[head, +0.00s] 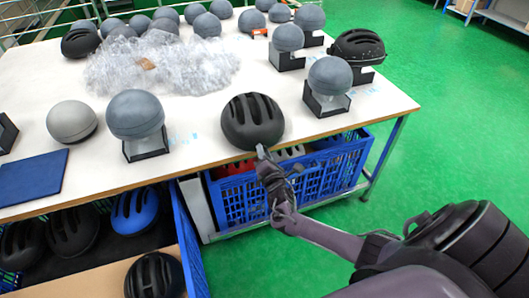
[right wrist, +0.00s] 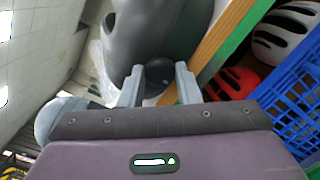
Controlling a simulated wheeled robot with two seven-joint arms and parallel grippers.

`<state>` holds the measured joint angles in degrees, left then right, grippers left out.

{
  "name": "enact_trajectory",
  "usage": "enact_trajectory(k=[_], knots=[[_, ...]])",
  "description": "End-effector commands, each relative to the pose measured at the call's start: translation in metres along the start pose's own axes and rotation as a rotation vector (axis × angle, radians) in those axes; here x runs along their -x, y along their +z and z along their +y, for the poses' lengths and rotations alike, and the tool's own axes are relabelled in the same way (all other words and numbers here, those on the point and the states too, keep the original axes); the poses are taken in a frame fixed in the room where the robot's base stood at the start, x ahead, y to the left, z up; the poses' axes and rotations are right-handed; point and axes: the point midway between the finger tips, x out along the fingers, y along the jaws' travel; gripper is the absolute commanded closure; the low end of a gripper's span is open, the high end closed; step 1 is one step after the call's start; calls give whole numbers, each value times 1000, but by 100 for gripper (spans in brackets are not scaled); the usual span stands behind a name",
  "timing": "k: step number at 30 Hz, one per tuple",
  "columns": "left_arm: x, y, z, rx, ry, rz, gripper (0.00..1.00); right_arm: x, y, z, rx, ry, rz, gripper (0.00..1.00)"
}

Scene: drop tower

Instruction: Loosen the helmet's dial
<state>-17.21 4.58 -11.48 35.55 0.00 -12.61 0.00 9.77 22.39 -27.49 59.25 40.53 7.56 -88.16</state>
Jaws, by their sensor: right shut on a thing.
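A black vented helmet (head: 252,121) rests on the white table close to its front edge. In the right wrist view the helmet (right wrist: 150,28) fills the top middle, looking dark grey and smooth. My right gripper (head: 261,151) reaches up to the helmet's near rim from the front. In the right wrist view my right gripper (right wrist: 160,84) has its two fingers on either side of a small dark round dial (right wrist: 160,72) at the helmet's rim, shut on it. The dial is hidden in the head view. My left gripper is not in view.
A blue crate (head: 235,203) with helmets stands under the table edge. Crumpled clear plastic (head: 165,65) lies behind. A blue mat (head: 32,177) lies left. Green floor is clear at right.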

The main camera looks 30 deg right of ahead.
Motion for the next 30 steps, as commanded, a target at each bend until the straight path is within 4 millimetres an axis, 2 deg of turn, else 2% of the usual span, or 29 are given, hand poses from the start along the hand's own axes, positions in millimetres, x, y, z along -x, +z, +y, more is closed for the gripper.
enact_trajectory(k=[6, 13, 30], knots=[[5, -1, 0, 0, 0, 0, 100, 0, 0, 0, 144, -1, 1, 93], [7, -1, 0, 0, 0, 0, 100, 0, 0, 0, 232, -1, 2, 93], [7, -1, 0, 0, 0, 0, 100, 0, 0, 0, 265, -1, 1, 93]])
